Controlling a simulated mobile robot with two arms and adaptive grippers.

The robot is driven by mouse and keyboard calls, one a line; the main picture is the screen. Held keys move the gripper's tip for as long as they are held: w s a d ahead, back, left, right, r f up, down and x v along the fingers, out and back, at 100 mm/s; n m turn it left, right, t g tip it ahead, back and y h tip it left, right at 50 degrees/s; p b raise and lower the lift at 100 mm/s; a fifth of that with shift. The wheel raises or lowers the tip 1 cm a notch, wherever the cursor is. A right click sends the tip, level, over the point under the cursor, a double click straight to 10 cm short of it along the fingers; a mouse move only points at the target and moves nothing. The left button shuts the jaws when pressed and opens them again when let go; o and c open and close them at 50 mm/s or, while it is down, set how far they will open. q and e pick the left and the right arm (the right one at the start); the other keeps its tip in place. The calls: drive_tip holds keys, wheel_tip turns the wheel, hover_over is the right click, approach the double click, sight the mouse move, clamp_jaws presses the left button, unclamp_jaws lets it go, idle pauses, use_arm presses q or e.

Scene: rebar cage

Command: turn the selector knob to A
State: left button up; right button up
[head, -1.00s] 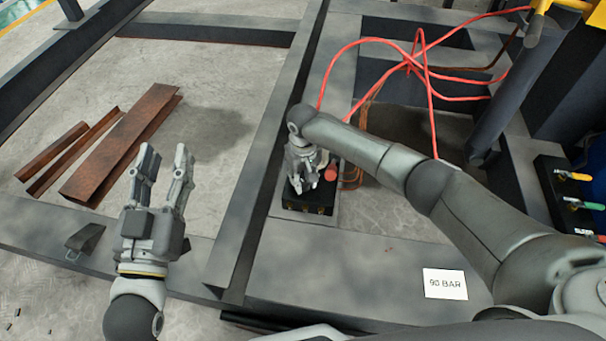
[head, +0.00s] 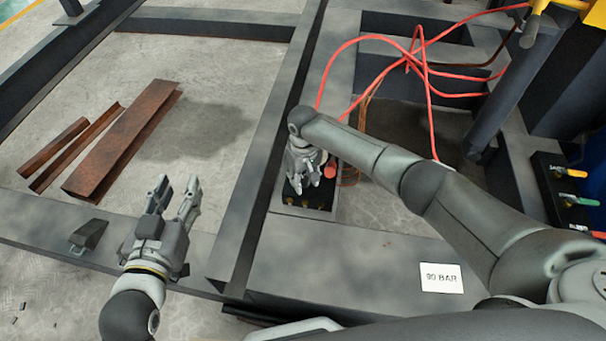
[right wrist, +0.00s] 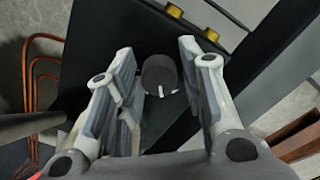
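A black control box (head: 318,197) sits on the grey steel frame, with brass fittings along its near edge and a red button (head: 330,169) on its right side. My right gripper (head: 303,187) hangs over the box and hides part of its top. In the right wrist view, a dark round knob (right wrist: 160,74) with small white marks lies between the two spread fingers of my right gripper (right wrist: 165,88). A gap shows on both sides of it, so the gripper is open. My left gripper (head: 174,194) is open and empty above the frame's near beam.
Red hoses (head: 425,85) loop behind the box. Rusty steel channels (head: 125,140) lie on the floor at left. A valve panel (head: 565,190) with coloured handles stands at right.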

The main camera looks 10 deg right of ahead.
sight(304, 179)
drive_tip(key=shift+o, duration=0.9)
drive_tip(key=shift+w+r, duration=0.1)
drive_tip(key=shift+w+r, duration=0.1)
drive_tip(key=shift+r, duration=0.05)
drive_tip(key=shift+r, duration=0.3)
wheel_tip(304, 179, up, 11)
